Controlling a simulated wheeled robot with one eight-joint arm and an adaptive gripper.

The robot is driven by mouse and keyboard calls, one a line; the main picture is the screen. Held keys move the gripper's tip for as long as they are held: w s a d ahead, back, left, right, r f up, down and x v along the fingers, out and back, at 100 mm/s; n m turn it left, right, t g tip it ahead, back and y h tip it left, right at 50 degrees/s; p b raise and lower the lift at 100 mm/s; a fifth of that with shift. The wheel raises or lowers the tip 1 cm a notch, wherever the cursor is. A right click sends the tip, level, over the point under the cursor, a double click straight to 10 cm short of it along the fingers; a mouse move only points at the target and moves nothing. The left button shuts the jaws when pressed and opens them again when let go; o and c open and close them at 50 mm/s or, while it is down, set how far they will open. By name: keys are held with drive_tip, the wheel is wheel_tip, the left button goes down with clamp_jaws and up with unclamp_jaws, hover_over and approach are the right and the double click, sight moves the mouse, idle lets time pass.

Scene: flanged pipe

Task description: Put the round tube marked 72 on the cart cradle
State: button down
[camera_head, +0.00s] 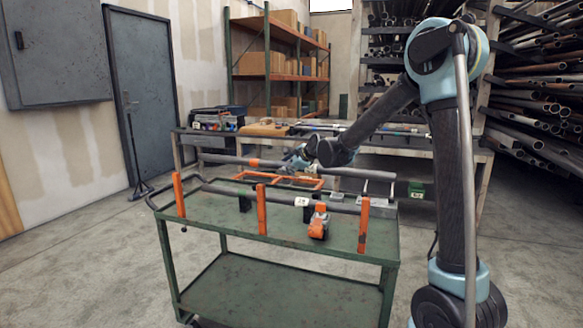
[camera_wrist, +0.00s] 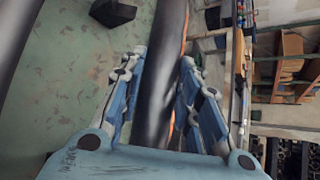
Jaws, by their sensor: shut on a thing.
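My gripper (camera_head: 303,160) is shut on the far grey tube (camera_head: 345,172), which runs lengthwise above the back of the green cart and has an orange band. In the wrist view my fingers (camera_wrist: 160,95) stand on both sides of this dark tube (camera_wrist: 162,60). No number shows on it; part is hidden by my gripper. A nearer grey tube (camera_head: 230,190) lies along the cart behind the orange posts. It carries a small white label (camera_head: 301,202), too small to read. Black blocks (camera_head: 245,203) sit under it; one shows in the wrist view (camera_wrist: 112,13).
The green cart (camera_head: 210,217) has orange upright posts (camera_head: 262,210) at its front edge. An orange tool (camera_head: 318,222) lies by the nearer tube. A workbench (camera_head: 400,146) with tubes stands behind, and pipe racks (camera_head: 540,95) stand at right.

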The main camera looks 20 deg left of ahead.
drive_tip(key=shift+f, duration=4.55)
drive_tip(key=shift+f, duration=0.45)
drive_tip(key=c, duration=1.1)
unclamp_jaws()
drive_tip(key=shift+s+f, duration=0.1)
drive_tip(key=shift+d, duration=0.15)
drive_tip(key=v, duration=1.1)
drive_tip(key=shift+s+d+r, duration=0.2)
drive_tip(key=shift+s+r, duration=0.05)
drive_tip(key=shift+r, duration=0.05)
